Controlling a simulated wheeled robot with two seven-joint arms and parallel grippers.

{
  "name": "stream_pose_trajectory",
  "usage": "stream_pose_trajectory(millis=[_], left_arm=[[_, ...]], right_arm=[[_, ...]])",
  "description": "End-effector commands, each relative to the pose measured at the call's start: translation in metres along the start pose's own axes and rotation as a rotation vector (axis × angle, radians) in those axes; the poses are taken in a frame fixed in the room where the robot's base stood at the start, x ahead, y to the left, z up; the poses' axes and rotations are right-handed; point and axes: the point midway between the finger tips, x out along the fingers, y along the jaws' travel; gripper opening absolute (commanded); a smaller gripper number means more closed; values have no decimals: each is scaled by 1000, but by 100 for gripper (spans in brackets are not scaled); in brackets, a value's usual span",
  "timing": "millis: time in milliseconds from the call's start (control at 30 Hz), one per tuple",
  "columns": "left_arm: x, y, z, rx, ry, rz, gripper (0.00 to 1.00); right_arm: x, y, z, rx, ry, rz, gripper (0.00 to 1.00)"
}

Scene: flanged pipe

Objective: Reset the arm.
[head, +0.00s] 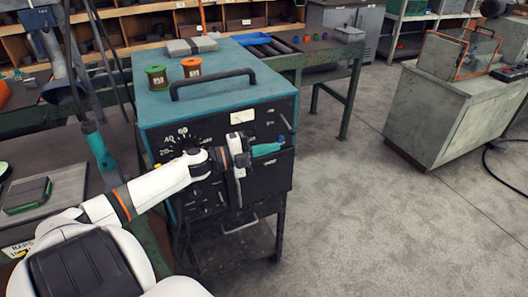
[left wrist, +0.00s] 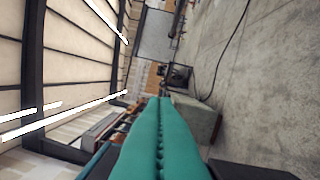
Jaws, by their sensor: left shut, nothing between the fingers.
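My left arm reaches in from the lower left of the head view. Its gripper (head: 267,149) is in front of the dark panel of a teal machine (head: 222,97), with its teal fingers pointing right. In the left wrist view the two teal fingers (left wrist: 160,103) lie pressed together along a seam, with nothing between them. The gripper is shut and empty. Whether it touches the machine's panel cannot be told. No flanged pipe shows clearly. My right gripper is in neither view.
A green spool (head: 157,77) and an orange spool (head: 191,67) stand on the machine beside its black handle (head: 213,82). A grey cabinet (head: 437,117) stands at the right. A green-framed bench (head: 340,75) is behind. The concrete floor between is clear.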

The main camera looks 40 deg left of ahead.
Motion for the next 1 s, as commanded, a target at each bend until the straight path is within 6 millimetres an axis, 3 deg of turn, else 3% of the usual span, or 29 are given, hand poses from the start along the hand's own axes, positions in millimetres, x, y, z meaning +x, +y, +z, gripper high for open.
stream_pose_trajectory(millis=[200,800,1000], left_arm=[[-13,0,0,0,-1,0,0],[-13,0,0,-1,1,1,0],[-8,-23,4,-108,126,42,0]], right_arm=[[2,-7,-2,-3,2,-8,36],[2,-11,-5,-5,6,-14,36],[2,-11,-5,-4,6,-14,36]])
